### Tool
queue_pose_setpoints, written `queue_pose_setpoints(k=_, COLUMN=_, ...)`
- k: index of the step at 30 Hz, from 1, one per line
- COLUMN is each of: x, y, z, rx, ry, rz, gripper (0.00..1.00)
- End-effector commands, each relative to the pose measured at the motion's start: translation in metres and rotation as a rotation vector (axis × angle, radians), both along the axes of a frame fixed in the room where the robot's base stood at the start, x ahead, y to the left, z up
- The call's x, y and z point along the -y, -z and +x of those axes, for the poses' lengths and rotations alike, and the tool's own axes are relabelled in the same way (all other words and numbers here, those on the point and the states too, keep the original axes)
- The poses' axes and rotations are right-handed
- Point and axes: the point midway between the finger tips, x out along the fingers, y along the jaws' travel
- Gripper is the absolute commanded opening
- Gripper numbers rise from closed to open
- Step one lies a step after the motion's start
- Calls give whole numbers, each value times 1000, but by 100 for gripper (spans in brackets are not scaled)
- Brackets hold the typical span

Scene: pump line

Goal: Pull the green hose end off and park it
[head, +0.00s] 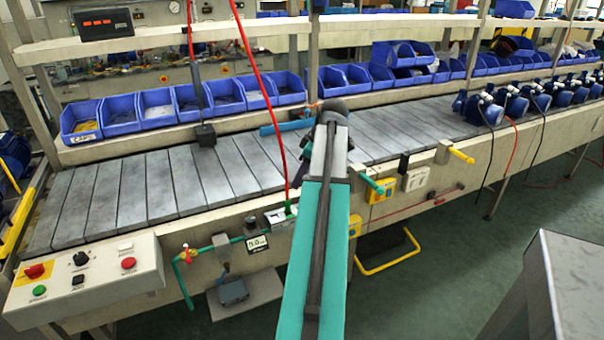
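A red hose (262,85) hangs from above and runs down to the front rail of the line. Its lower end has a small green hose end (290,210), which meets a pale fitting block (276,217) on the rail, just left of my arm. From this view I cannot tell how firmly it is seated. A green peg-like part (372,184) sticks out of the rail right of my arm, and a yellow one (461,155) is farther right. My arm reaches forward over the rail to the conveyor. My gripper's fingers are hidden behind the arm.
A control box (85,275) stands at the lower left. Green piping with a red valve (187,254) and a gauge display (257,243) lie left of the fitting. Blue bins (157,110) line the conveyor's back. Several blue pumps (510,100) stand at the right. A grey cabinet (565,285) is at the lower right.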

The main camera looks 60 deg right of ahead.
Motion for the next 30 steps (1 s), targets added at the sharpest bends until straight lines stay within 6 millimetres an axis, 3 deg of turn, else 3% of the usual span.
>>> queue_pose_setpoints(k=30, x=-8, y=107, z=46, rx=0, ry=-3, rz=0, gripper=38)
